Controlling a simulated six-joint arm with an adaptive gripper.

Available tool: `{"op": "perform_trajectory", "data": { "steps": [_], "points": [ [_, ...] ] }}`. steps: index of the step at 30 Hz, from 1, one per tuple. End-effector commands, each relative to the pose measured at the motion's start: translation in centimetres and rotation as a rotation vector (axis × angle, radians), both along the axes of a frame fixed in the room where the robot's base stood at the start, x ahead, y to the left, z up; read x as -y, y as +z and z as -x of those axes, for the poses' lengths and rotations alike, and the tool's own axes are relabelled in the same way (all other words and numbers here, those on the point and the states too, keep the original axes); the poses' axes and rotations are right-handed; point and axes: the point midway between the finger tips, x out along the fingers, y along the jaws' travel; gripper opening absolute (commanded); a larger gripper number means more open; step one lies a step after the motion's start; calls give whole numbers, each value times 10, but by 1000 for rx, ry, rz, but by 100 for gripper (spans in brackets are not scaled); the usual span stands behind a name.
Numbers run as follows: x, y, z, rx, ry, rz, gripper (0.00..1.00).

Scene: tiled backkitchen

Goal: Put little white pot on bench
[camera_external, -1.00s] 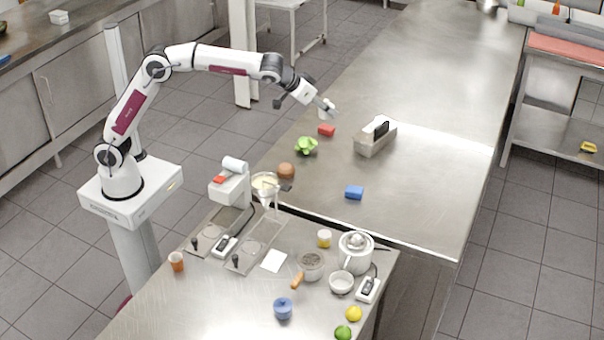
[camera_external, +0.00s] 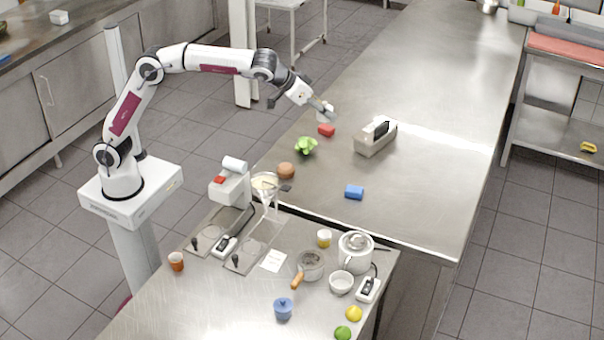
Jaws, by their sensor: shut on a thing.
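My gripper (camera_external: 327,112) is shut on the little white pot (camera_external: 321,107), a small white shape partly hidden by the fingers.
A brown round item (camera_external: 286,170) and a blue block (camera_external: 354,191) lie nearer. The bench's far part is mostly clear.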

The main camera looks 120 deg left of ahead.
Motion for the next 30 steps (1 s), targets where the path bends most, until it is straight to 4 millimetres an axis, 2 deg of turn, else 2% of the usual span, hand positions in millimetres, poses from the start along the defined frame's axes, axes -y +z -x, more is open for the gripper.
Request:
{"op": "perform_trajectory", "data": {
  "steps": [1,6,15,23,30],
  "points": [
    [16,1,-5,1,-20,0,0],
    [68,1,-18,-2,-86,-1,0],
    [163,1,-30,-4,-204,-2,0],
    [244,1,-30,-6,-308,-5,0],
    [317,1,-22,-6,-403,-6,0]
  ]
}}
